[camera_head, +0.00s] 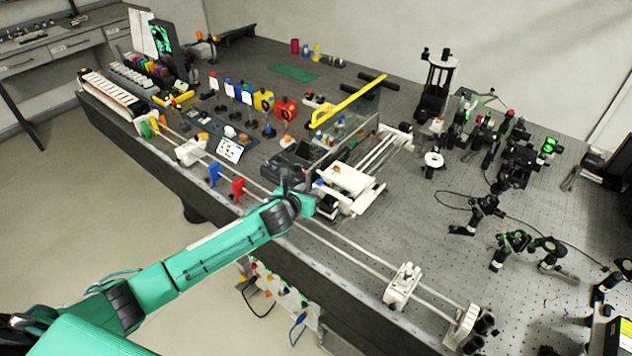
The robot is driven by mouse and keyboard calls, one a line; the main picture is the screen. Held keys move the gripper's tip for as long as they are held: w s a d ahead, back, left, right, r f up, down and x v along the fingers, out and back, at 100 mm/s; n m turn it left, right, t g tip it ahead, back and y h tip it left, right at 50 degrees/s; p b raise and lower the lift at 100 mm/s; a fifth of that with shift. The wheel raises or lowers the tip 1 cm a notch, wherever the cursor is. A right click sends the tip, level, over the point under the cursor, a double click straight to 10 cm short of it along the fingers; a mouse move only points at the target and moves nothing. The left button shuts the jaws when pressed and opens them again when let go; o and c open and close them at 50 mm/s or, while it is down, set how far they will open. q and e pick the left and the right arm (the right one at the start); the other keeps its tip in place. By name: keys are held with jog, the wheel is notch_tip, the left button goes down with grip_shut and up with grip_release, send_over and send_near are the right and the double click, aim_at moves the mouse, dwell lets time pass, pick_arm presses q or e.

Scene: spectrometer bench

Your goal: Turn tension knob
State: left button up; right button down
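My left arm reaches in from the lower left, and its gripper (318,203) is over the front edge of the bench, beside a white stage mechanism (350,182). The fingertips are small and partly hidden by the wrist, so I cannot tell whether they are open or shut. I cannot pick out the tension knob for certain; small knobs and parts sit around the white mechanism and along the front rails. My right gripper is not in view.
The dark optical bench (420,230) is crowded. Two long rails (345,248) run along its front edge with a white carriage (403,286). A yellow bar (348,100) stands behind the mechanism. Black optical mounts (515,165) fill the right. Floor at lower left is free.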

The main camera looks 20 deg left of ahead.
aim_at(319, 181)
pick_arm(q)
jog(key=shift+p+x, duration=0.5)
jog(key=shift+x, duration=2.75)
grip_shut()
